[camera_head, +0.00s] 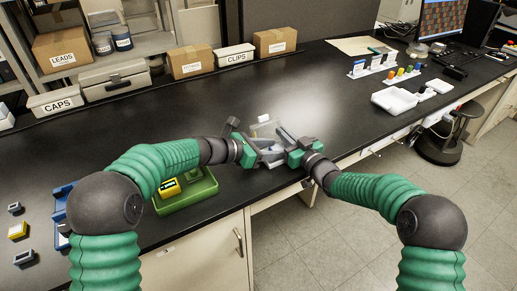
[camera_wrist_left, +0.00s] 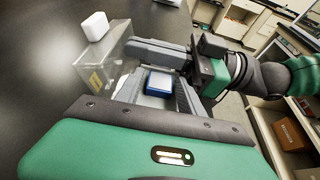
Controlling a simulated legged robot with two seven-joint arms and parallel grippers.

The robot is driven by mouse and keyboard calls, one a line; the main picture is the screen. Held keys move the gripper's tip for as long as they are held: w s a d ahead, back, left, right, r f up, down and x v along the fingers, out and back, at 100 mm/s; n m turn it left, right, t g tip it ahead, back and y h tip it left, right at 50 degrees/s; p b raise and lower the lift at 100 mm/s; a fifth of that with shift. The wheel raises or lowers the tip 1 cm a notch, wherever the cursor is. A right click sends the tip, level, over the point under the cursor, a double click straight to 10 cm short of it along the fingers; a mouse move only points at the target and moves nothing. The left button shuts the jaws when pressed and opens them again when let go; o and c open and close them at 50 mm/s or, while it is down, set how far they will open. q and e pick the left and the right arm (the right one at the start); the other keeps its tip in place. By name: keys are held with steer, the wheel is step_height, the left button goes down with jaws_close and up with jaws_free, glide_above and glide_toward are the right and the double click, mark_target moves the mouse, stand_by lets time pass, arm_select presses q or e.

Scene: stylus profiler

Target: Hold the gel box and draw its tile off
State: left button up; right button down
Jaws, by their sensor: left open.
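A clear box-shaped piece (camera_wrist_left: 104,72) with a small yellow mark stands on the bench in the left wrist view, a white block (camera_wrist_left: 95,26) at its top. It also shows in the head view (camera_head: 262,130). A small blue piece with a pale top (camera_wrist_left: 160,83) lies low between my left fingers; I cannot tell which of these is the gel box or the tile. My left gripper (camera_head: 268,156) is open around the blue piece, contact unclear. My right gripper (camera_head: 283,142) reaches in from the right, its fingers close to the clear piece; its grip is hidden.
A green tray (camera_head: 188,203) with a yellow item (camera_head: 170,188) lies left of the grippers near the front edge. Small boxes (camera_head: 18,230) and a blue holder sit at far left. Labelled bins line the back. The bench (camera_head: 330,90) is clear behind the grippers.

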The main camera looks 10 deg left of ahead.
arm_select(q)
steer(key=shift+w+d+f, duration=0.15)
steer(key=shift+w+d, duration=0.05)
steer(key=shift+d, duration=0.05)
jaws_close()
stand_by(0.5)
stand_by(1.2)
